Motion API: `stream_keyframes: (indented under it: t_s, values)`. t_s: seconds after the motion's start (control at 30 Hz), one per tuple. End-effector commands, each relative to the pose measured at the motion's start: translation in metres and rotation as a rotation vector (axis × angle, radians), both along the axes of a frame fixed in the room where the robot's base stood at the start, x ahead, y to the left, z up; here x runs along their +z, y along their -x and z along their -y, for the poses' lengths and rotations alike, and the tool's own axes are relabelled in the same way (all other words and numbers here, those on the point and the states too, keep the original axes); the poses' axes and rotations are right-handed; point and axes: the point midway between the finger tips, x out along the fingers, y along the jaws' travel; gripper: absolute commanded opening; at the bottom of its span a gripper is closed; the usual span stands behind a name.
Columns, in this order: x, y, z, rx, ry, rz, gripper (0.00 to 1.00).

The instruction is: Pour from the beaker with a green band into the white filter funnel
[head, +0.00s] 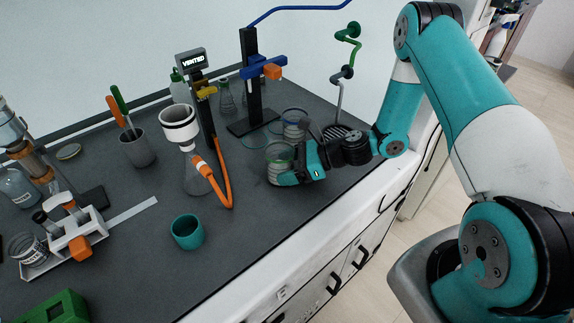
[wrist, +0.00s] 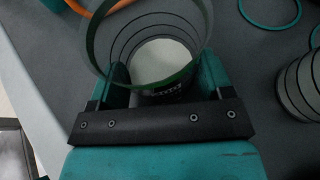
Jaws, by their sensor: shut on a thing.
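The green-banded beaker (head: 279,153) is a clear glass beaker standing upright at the right part of the bench. My gripper (head: 291,177) is shut on it, low on its side. In the wrist view the beaker (wrist: 150,45) sits between the two fingers, with its green band and pale contents visible; I cannot tell whether its base touches the bench. The white filter funnel (head: 178,122) sits on top of a clear flask (head: 197,178) to the left of the beaker, with an orange hose (head: 222,188) at its side.
A second beaker (head: 294,123) stands just behind the held one. A dark stand with a blue clamp (head: 262,68) is behind. A VENTED sign post (head: 205,105) stands behind the funnel. A teal cup (head: 187,232) is near the front edge. A rack (head: 72,232) is left.

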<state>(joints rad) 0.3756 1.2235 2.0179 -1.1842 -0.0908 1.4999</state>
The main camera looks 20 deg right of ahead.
Motion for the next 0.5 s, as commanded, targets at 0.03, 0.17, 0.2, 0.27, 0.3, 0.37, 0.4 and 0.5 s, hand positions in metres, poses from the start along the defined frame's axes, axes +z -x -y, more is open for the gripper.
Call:
stream_keyframes:
  t_s: [0.03,0.17,0.2,0.27,0.3,0.37,0.4,0.5]
  values:
    - [-0.0027,-0.0001,0.0,0.0,-0.001,0.0,0.4]
    - [-0.0016,0.0,0.0,0.0,0.0,0.0,0.99]
    - [-0.0016,-0.0001,0.0001,0.0,0.0,0.0,0.99]
    - [-0.0015,0.0,0.0001,0.0,0.0,0.0,0.99]
    - [-0.0015,0.0,0.0001,0.0,0.0,0.0,0.99]
    - [-0.0014,0.0,0.0,0.0,0.0,0.0,0.99]
    - [-0.0015,0.0,0.0001,0.0,0.0,0.0,0.99]
    - [-0.0021,0.0001,0.0006,-0.001,0.0,0.0,0.99]
